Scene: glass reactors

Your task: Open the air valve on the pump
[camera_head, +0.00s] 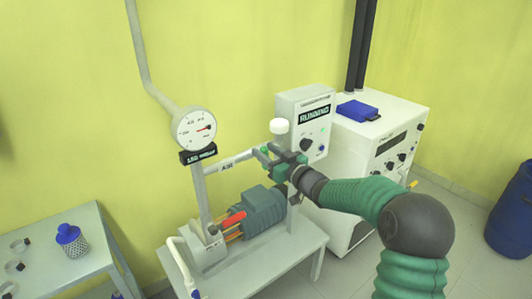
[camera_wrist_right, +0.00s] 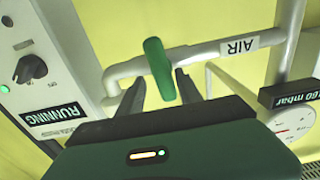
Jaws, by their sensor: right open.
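The air valve's green handle (camera_wrist_right: 159,70) sits on the pale pipe (camera_wrist_right: 205,51) labelled AIR and lies crosswise to it in the right wrist view. In the head view the pipe (camera_head: 238,160) runs above the teal pump (camera_head: 264,207), which stands on a white stand. My right gripper (camera_head: 272,157) is at the valve. In the wrist view its two dark fingers (camera_wrist_right: 159,84) are open, one on each side of the handle. I cannot tell whether either touches it. The gripper partly hides the valve in the head view. My left gripper is not in view.
A round gauge (camera_head: 195,127) with a small dark display (camera_head: 198,154) stands left of the valve. A control box (camera_head: 305,100) reading RUNNING is close behind my gripper. A white cabinet (camera_head: 382,125) stands right, a side table (camera_head: 75,262) left, and a blue barrel (camera_head: 511,215) far right.

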